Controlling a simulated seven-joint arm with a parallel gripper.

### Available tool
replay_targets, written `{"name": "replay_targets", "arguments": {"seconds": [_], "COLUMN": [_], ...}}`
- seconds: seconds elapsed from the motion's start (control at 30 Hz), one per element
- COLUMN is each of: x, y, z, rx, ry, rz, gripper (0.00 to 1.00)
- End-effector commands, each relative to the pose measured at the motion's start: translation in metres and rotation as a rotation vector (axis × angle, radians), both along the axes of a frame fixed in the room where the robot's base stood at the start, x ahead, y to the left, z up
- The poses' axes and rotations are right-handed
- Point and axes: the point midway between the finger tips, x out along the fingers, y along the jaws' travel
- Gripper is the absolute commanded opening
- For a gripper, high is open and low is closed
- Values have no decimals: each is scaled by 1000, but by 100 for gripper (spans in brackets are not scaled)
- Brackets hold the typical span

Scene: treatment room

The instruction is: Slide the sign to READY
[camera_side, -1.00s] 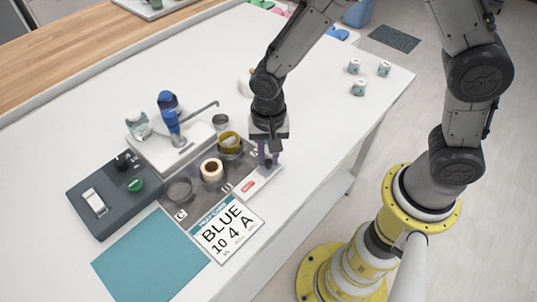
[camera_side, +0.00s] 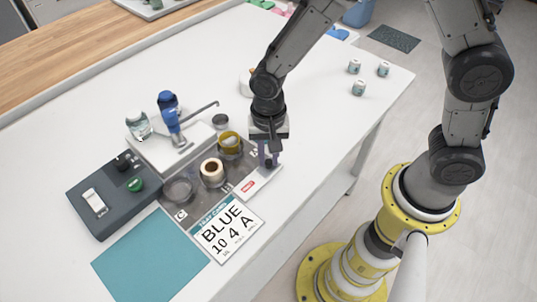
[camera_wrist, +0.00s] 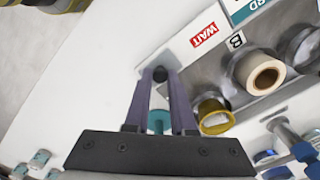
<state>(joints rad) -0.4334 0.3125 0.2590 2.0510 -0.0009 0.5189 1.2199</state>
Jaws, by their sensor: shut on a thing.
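The sign is a pale sliding strip on the grey tray, with a red label (camera_side: 248,187) at its front end in the side view. In the wrist view the red label reads WAIT (camera_wrist: 204,35). In the wrist view my gripper (camera_wrist: 160,82) has one finger on each side of the knob. No READY text shows.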

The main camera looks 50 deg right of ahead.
Motion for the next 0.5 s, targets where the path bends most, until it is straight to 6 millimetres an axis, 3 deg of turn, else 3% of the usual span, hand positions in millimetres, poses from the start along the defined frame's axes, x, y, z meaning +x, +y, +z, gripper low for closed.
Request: {"name": "replay_targets", "arguments": {"seconds": [0.17,0.5], "x": [1,0], "y": [5,64], "z": [1,1], "rx": [1,2], "ry": [-2,-2], "rz": [2,4], "gripper": [0,0]}}
